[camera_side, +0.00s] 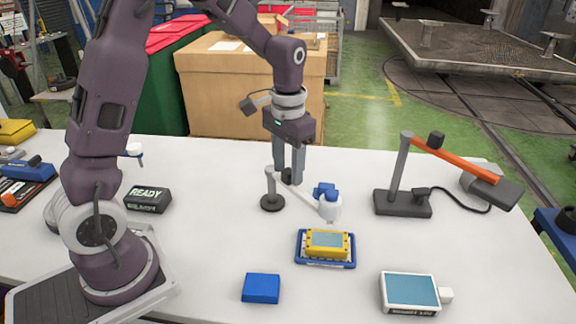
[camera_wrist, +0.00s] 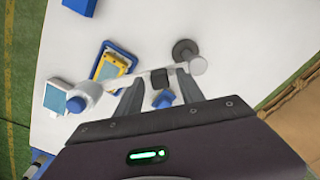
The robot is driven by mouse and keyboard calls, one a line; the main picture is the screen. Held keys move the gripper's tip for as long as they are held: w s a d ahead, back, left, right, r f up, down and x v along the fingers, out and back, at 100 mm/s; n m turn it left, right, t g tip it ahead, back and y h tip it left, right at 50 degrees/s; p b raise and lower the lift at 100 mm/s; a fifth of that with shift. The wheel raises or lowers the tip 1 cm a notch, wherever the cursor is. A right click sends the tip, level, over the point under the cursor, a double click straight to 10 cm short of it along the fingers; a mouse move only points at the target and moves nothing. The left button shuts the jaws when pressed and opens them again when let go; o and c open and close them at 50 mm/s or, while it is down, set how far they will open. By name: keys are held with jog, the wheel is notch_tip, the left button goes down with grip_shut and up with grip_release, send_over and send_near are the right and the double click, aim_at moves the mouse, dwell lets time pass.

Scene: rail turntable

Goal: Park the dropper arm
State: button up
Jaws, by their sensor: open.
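The dropper arm is a pale bar (camera_side: 300,190) on a grey post with a round dark base (camera_side: 272,203). Its white dropper head (camera_side: 329,207) sits at the right end, close to the yellow device (camera_side: 327,243). In the wrist view the bar (camera_wrist: 120,83) runs from the post (camera_wrist: 190,58) to the white head (camera_wrist: 85,96). A black knob (camera_wrist: 160,78) stands on the bar. My gripper (camera_side: 289,178) is open, with its fingertips low at the bar and the knob between them. The wrist view shows the fingers (camera_wrist: 158,90) apart; contact with the knob is unclear.
The yellow device sits in a blue tray (camera_side: 325,265). A blue block (camera_side: 262,288) and a light-blue-screened box (camera_side: 410,292) lie in front. An orange-armed stand (camera_side: 455,160) is right, a black READY display (camera_side: 148,199) left.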

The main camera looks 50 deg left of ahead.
grip_shut()
dwell(1.3)
